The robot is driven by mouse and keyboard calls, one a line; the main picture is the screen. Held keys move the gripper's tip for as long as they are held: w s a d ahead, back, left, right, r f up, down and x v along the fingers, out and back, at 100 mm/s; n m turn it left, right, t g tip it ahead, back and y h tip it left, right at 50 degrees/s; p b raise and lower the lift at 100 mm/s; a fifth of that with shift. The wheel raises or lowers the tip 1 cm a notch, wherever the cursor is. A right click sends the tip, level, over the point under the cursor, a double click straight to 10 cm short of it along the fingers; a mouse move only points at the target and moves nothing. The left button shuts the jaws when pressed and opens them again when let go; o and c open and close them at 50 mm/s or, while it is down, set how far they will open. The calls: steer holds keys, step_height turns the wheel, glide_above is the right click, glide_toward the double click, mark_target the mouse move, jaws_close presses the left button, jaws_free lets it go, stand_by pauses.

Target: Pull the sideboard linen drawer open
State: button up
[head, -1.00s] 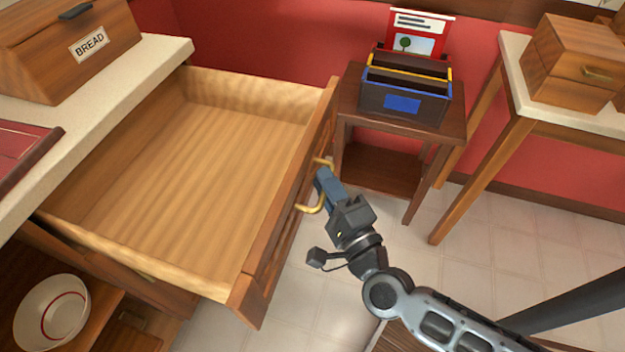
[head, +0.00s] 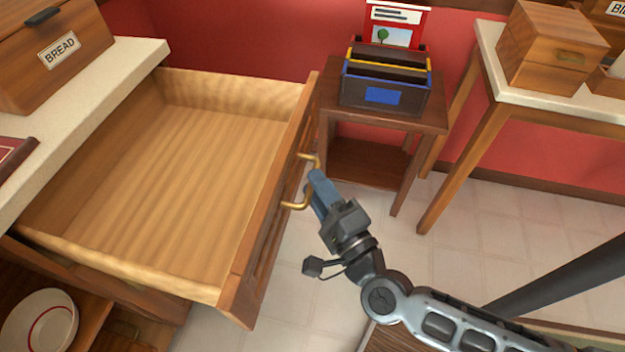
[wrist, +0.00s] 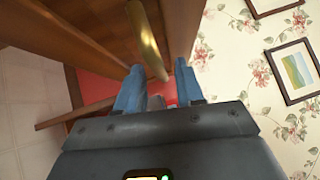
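The sideboard's linen drawer (head: 190,175) stands pulled far out at the left of the head view, and its pale wooden inside is empty. Its brass handle (head: 295,205) is on the drawer front, facing right. In the wrist view the handle (wrist: 148,40) shows as a curved bar just beyond the fingers. My gripper (head: 316,180) is close to the handle and hides its middle in the head view. In the wrist view the two blue fingers (wrist: 160,80) are apart with nothing clasped between them. Whether they touch the handle is unclear.
A bread box (head: 50,55) stands on the sideboard top (head: 125,80). A white bowl (head: 40,325) sits on the shelf below. A small table (head: 385,117) with a file holder (head: 385,95) stands behind my gripper. A side table (head: 540,95) holds a wooden box (head: 550,55).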

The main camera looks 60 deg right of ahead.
steer(key=v, duration=0.5)
steer(key=shift+s+a+b, duration=0.15)
steer(key=shift+s+b, duration=0.15)
steer(key=s+a+r+n+g+y+p, duration=0.1)
steer(key=s+r+n, duration=0.5)
steer(key=n, duration=0.6)
steer(key=s+a+r+n+g+y+p, duration=0.1)
steer(key=s+a+r+n+y+p, duration=0.2)
steer(key=n, duration=1)
steer(key=s+a+r+y, duration=0.3)
steer(key=r+y, duration=0.1)
steer(key=y, duration=0.1)
steer(key=shift+s+g+p, duration=0.3)
steer(key=shift+s, duration=0.05)
